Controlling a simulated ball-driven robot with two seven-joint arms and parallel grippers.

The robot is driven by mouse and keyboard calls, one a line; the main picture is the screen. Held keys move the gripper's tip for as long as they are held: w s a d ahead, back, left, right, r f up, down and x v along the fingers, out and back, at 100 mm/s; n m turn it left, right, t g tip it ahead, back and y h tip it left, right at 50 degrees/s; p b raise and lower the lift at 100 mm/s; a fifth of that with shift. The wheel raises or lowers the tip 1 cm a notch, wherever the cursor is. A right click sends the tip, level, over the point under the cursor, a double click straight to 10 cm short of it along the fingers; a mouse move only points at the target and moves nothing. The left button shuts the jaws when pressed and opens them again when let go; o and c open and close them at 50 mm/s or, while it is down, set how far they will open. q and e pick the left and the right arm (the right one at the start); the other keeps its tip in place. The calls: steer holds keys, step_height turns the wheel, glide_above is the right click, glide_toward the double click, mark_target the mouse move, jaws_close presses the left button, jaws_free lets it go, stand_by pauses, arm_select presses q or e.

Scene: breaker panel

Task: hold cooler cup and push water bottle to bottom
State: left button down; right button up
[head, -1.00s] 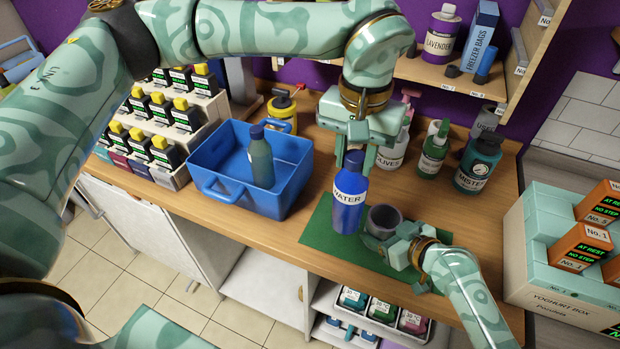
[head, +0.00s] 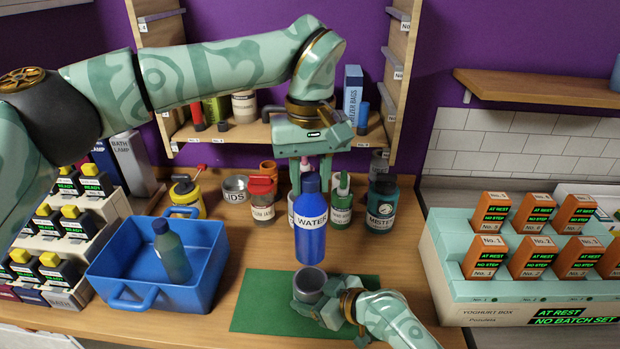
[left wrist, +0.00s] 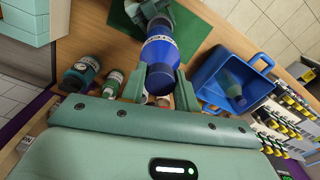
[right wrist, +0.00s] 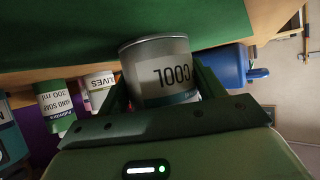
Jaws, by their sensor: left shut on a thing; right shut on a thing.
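The blue water bottle (head: 311,235) with a white WATER label is upright in the head view. My left gripper (head: 311,170) is above it, shut on its upper part near the cap. The bottle also shows between the fingers in the left wrist view (left wrist: 159,55). The grey cooler cup (head: 309,283) stands upright at the green mat, just below the bottle's base in the head view. The bottle looks outside the cup; the exact gap is unclear. My right gripper (head: 326,304) is shut on the cup from the right, and the cup's label shows between its fingers in the right wrist view (right wrist: 160,72).
A blue basket (head: 205,285) holding a grey-green bottle (head: 171,250) stands left of the green mat (head: 262,302). Several jars and bottles line the back of the counter, including a mister (head: 382,205). A yoghurt box (head: 450,275) stands at right.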

mark_target(310, 199)
arm_select(q)
steer(key=shift+r, duration=0.1)
steer(key=shift+f, duration=3.55)
steer(key=shift+f, duration=4.75)
steer(key=c, duration=1)
jaws_free()
steer(key=shift+o, duration=0.2)
step_height(310, 199, up, 12)
